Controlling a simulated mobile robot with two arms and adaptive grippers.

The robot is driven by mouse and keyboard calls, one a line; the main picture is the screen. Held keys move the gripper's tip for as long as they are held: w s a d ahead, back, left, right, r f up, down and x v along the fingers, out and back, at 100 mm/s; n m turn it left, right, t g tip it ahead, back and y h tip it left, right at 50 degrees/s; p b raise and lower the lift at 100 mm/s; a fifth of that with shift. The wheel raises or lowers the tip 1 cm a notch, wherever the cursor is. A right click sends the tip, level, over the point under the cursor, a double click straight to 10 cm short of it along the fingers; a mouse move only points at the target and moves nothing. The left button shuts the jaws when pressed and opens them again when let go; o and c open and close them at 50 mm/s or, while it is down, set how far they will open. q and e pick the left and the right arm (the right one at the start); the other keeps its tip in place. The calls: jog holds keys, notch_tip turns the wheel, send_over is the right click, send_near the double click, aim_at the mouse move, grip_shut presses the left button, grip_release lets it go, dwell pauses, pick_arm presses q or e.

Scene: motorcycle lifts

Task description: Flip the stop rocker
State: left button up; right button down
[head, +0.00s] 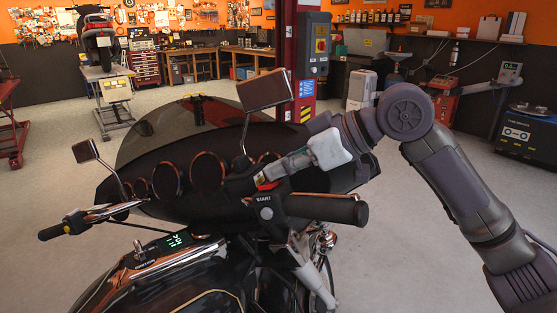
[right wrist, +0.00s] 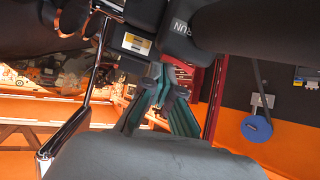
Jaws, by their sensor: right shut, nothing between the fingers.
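The motorcycle's right switch housing (head: 262,205) sits inboard of the black handlebar grip (head: 325,208) and carries a round START button (head: 266,213). A small red patch, seemingly the stop rocker (head: 268,186), shows at the top of the housing beside my right gripper (head: 259,179). In the right wrist view a dark part marked "RUN" (right wrist: 180,27) shows just beyond my shut fingers (right wrist: 160,72). The fingers are empty and their tips are close to the housing; whether they touch it I cannot tell. My left gripper is not in view.
A mirror (head: 262,90) on a stalk rises just beyond my gripper. The windshield (head: 190,130) and round gauges (head: 207,171) lie to its left. A lit display (head: 172,241) is on the tank.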

jog(key=shift+s+a, duration=0.1)
jog(key=shift+s, duration=0.05)
jog(key=shift+s+a+r+p, duration=0.2)
jog(key=shift+s+p, duration=0.1)
jog(key=shift+p, duration=0.15)
jog(key=shift+s+a+r, duration=0.1)
jog(key=shift+s, duration=0.2)
jog(key=shift+w, duration=0.1)
jog(key=shift+w+r+p, duration=0.1)
jog(key=shift+r+p, duration=0.3)
jog(key=shift+p, duration=0.2)
jog(key=r+p, duration=0.2)
jog(key=p, duration=0.1)
jog(key=w+a+r+p, duration=0.1)
jog(key=shift+w+r+p, duration=0.1)
jog(key=shift+r+p, duration=0.2)
jog(key=shift+p, duration=0.1)
jog(key=shift+d+b, duration=0.9)
jog(key=shift+d, duration=0.05)
jog(key=b+v, duration=0.1)
jog(key=v, duration=0.7)
jog(key=shift+b, duration=0.3)
